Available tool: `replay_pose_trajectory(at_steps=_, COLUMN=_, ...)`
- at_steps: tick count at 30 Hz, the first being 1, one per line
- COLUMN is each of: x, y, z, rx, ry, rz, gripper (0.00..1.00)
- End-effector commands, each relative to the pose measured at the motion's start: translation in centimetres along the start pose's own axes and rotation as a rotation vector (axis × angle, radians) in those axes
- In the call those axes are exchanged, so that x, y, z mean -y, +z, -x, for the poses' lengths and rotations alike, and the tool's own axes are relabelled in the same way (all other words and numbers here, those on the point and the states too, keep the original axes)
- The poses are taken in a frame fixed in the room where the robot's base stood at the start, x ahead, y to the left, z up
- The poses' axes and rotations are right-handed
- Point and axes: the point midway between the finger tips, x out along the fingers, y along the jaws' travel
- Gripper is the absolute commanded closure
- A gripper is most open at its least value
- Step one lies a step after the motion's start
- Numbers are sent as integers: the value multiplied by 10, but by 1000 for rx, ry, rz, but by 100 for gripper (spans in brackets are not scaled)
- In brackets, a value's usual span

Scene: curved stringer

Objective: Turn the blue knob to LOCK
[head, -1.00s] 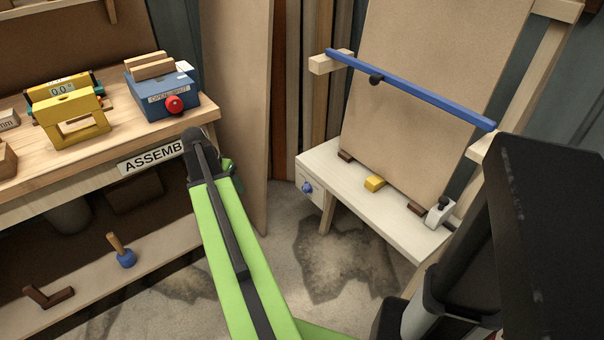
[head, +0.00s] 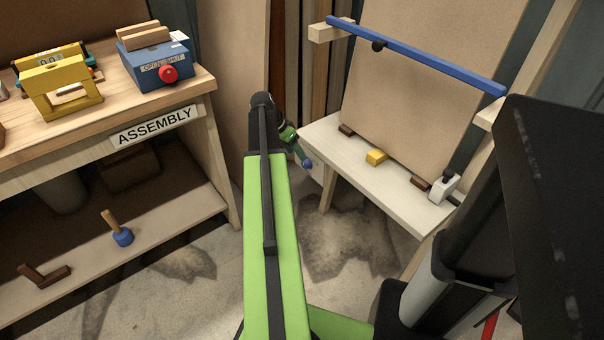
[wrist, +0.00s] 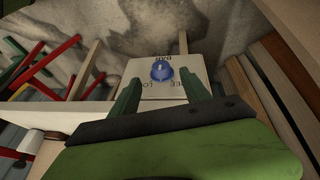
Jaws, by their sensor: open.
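The blue knob (wrist: 162,72) sits on a pale plate (wrist: 147,91) in the wrist view. The plate's dark lettering is upside down there and partly hidden, and I cannot read the knob's setting. In the head view the knob (head: 307,163) shows at the left end of the white bench, just beyond my gripper (head: 298,152). My gripper (wrist: 160,78) is open, with one green finger to each side of the knob in the wrist view. I cannot tell whether either finger touches it.
The assembly bench (head: 190,90) stands left, with a blue box (head: 160,75) on top. Bare floor (head: 345,240) lies between the benches.

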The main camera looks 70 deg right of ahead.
Motion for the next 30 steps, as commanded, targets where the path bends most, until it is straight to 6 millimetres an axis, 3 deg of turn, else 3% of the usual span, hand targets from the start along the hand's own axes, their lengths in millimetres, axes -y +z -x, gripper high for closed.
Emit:
replay_pose_trajectory(at_steps=1, x=2, y=4, z=-22, rx=0, ry=0, rz=-2, gripper=45)
replay_pose_trajectory(at_steps=9, x=2, y=2, z=-68, rx=0, ry=-1, rz=0, gripper=45)
replay_pose_trajectory(at_steps=22, x=1, y=0, z=-76, rx=0, ry=-1, rz=1, gripper=45)
replay_pose_trajectory(at_steps=30, x=1, y=1, z=-76, rx=0, ry=-1, rz=2, gripper=78)
